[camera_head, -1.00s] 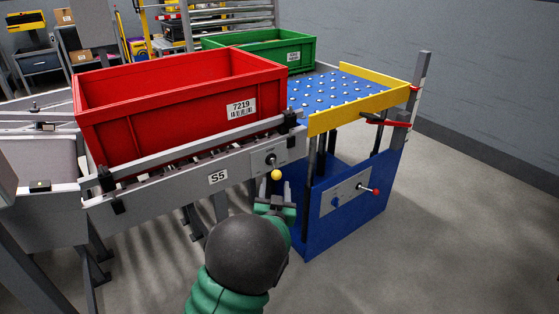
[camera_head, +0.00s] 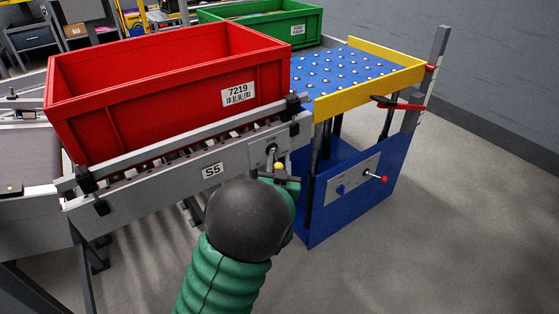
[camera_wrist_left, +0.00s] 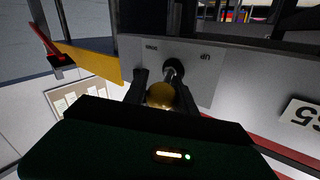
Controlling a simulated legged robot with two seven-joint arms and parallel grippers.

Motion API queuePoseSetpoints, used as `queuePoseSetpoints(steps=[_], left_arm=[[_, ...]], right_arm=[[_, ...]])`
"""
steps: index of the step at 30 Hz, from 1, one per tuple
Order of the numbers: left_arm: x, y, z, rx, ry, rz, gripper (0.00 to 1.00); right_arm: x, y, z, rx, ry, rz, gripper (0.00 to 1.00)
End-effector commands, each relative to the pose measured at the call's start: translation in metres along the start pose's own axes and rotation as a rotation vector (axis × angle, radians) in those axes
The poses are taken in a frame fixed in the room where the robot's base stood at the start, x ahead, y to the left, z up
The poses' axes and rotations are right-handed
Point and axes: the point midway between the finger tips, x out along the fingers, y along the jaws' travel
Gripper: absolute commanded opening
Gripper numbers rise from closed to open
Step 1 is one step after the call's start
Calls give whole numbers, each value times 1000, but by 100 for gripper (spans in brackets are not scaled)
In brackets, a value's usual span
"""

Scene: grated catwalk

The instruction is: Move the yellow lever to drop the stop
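The yellow lever is a ball knob (camera_head: 279,166) on a short metal stem, set on the grey panel of the conveyor's side rail. In the left wrist view the knob (camera_wrist_left: 162,96) hangs on its stem from a dark pivot. My left gripper (camera_head: 277,180) is at the lever. Its two dark fingers stand on either side of the knob in the left wrist view (camera_wrist_left: 164,92), apart from each other; whether they touch the knob is unclear. A black block (camera_head: 293,104), perhaps the stop, stands at the rail's right end, by the red crate. My right gripper is out of view.
A red crate (camera_head: 168,115) labelled 7219 sits on the roller conveyor marked S5. A blue ball-transfer table (camera_head: 345,72) with yellow edges adjoins at right, with a red-knobbed lever (camera_head: 384,179) below. A green crate (camera_head: 265,18) stands behind. Open floor lies right.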

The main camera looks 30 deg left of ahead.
Motion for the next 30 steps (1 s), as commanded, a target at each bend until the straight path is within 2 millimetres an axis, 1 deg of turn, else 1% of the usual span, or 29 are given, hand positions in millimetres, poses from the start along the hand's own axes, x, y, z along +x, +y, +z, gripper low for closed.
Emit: queuePoseSetpoints(steps=[1,3,6,14,19,23,30], left_arm=[[0,2,0,0,-1,4,20],[0,2,0,1,-2,5,11],[0,2,1,1,-2,4,0],[1,3,1,2,-6,-6,0],[1,6,-1,2,-17,-54,0],[3,10,-3,3,-32,-125,0],[8,19,-7,3,-70,-318,0]], right_arm=[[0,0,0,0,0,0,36],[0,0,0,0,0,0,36],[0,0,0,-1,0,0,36],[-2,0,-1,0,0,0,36],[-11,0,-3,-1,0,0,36],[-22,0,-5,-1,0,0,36],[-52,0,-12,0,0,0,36]])
